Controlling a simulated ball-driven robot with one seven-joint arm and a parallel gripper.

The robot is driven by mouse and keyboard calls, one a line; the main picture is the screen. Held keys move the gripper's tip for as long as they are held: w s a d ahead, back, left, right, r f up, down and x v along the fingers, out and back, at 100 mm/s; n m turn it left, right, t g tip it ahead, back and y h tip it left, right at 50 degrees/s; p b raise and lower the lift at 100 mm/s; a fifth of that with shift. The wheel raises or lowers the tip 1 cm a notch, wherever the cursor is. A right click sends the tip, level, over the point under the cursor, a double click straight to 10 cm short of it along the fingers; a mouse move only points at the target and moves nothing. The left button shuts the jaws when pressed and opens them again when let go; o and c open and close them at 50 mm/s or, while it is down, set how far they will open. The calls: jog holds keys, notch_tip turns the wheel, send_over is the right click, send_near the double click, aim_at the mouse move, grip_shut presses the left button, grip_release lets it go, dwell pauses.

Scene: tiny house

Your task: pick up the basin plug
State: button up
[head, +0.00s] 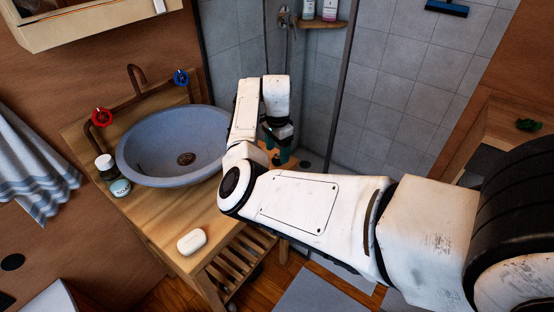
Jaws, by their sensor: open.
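A grey-blue round basin (135,160) stands on the wooden counter. A small dark brown round piece (186,159) sits at the bottom of the basin; I cannot tell whether it is the basin plug or only the drain. No other plug shows clearly. My gripper (281,157) is right of the basin, pointing down near the counter's right end, with dark teal fingers. It is open; nothing shows between the fingers, though they are small and partly hidden by my arm. My arm also hides part of the basin's right side and the counter there.
A white soap bar (192,241) lies at the counter's front. A dark jar with a white lid (106,167) and a small pale container (120,188) stand left of the basin. A copper tap (135,80) with red and blue handles rises behind. A tiled shower (385,90) is at right.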

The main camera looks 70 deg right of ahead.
aim_at(277, 159)
jog(key=shift+f, duration=1.35)
jog(key=shift+c, duration=0.3)
jog(key=c, duration=1.1)
